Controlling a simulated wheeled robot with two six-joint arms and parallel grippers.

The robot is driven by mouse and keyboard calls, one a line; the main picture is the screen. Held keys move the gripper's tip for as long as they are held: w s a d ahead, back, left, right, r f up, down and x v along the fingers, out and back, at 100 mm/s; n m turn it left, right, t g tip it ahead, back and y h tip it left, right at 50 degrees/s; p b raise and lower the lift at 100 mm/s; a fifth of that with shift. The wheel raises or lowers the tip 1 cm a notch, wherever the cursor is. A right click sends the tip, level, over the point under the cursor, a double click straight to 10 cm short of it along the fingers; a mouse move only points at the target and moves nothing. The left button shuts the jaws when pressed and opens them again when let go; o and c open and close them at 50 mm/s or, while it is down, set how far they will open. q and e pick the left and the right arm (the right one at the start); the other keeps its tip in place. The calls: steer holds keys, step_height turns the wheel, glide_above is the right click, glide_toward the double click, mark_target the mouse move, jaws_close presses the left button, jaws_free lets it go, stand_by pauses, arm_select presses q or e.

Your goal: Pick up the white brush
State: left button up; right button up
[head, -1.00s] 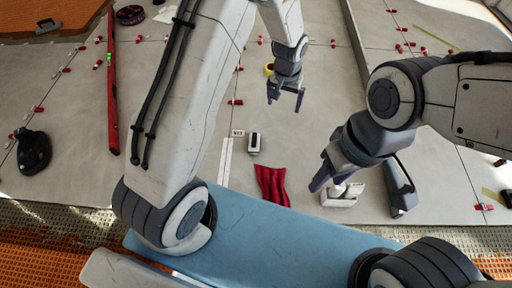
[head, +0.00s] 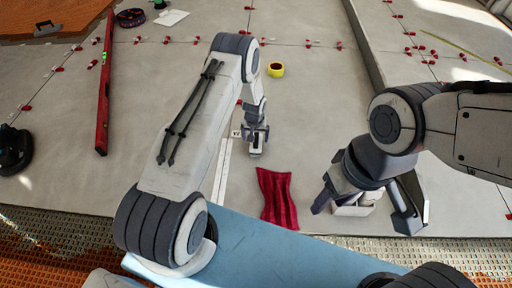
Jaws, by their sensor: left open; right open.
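My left gripper (head: 255,136) points down over the floor in the middle of the head view, directly over a small white object with a dark face (head: 256,152). The gripper covers most of this object, and I cannot tell whether they touch. It may be the white brush, but its shape is too small to be sure. My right gripper (head: 322,196) is open and empty at the right, beside a white box-like item (head: 352,210). The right arm partly hides that item and its contents.
A red cloth (head: 277,198) lies just in front of the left gripper. A yellow tape roll (head: 277,69) lies behind it. A long red level (head: 104,95) lies at the left. Red levelling clips dot the tile joints. My blue-topped base is in front.

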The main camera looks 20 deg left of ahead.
mark_target(256, 139)
arm_select(q)
steer(key=f+b, duration=0.2)
steer(key=w+f+b, duration=0.1)
steer(key=f+b, duration=0.1)
steer(key=f, duration=0.1)
steer(key=shift+r, duration=0.1)
jaws_close()
steer(key=shift+r, duration=0.15)
